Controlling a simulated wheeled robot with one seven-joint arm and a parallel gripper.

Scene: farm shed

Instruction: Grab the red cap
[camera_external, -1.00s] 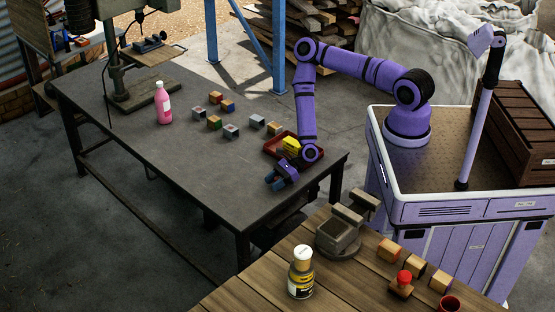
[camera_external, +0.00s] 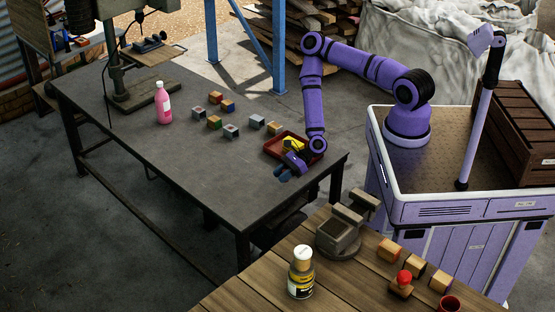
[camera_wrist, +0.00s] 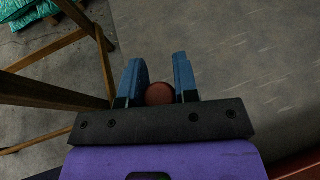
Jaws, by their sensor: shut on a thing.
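The red cap (camera_wrist: 160,94) is a small round reddish thing. In the wrist view it sits between the two blue fingers of my gripper (camera_wrist: 160,72), near their base. My gripper is shut on it. In the external view my gripper (camera_external: 282,174) is near the front right corner of the grey table, just in front of the red tray (camera_external: 269,148). The cap cannot be made out there.
A yellow thing (camera_external: 291,144) lies in the red tray. Several small blocks (camera_external: 231,131) and a pink bottle (camera_external: 163,103) stand farther left on the grey table (camera_external: 180,165). A vise (camera_external: 338,236) and a yellow-labelled bottle (camera_external: 301,274) stand on the wooden bench in front.

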